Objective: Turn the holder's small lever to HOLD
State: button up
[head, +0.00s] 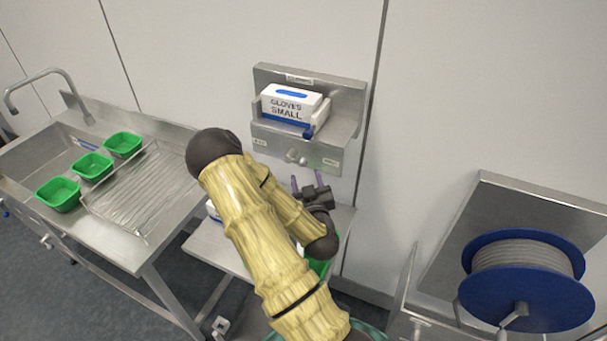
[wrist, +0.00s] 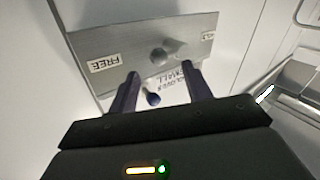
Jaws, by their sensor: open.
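The steel holder (head: 347,112) is on the wall with a white box of small gloves (head: 290,104) in it. Its small lever (head: 297,157) is on the lower front face; the wrist view also shows it (wrist: 160,55). It seems to lean towards the HOLD side, but its exact angle is hard to tell. In the upside-down wrist view, the FREE label (wrist: 104,63) is at left and the partly hidden HOLD label (wrist: 207,36) at right. My gripper (head: 307,182) is open and empty, just below the lever, its two fingers (wrist: 159,74) spread on either side of it.
A blue knob (head: 308,133) sticks out at the holder's front, above the lever. A steel table (head: 205,243) stands below. Green bins (head: 92,166) stand by the sink at left; a blue hose reel (head: 520,283) is at right.

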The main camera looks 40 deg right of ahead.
aim_at(303, 166)
jog(key=shift+f+b+x, duration=0.25)
jog(key=shift+b+x, duration=0.95)
jog(key=shift+b, duration=2)
jog(key=shift+w+d+r+p, duration=0.2)
jog(key=shift+w+p, duration=0.15)
jog(key=shift+w, duration=0.15)
jog(key=shift+w+d+r+p, duration=0.1)
jog(key=shift+w+d+p, duration=0.15)
jog(key=shift+w, duration=0.2)
jog(key=shift+w+d, duration=0.2)
jog(key=shift+w, duration=0.2)
jog(key=shift+s, duration=0.1)
jog(key=c, duration=0.9)
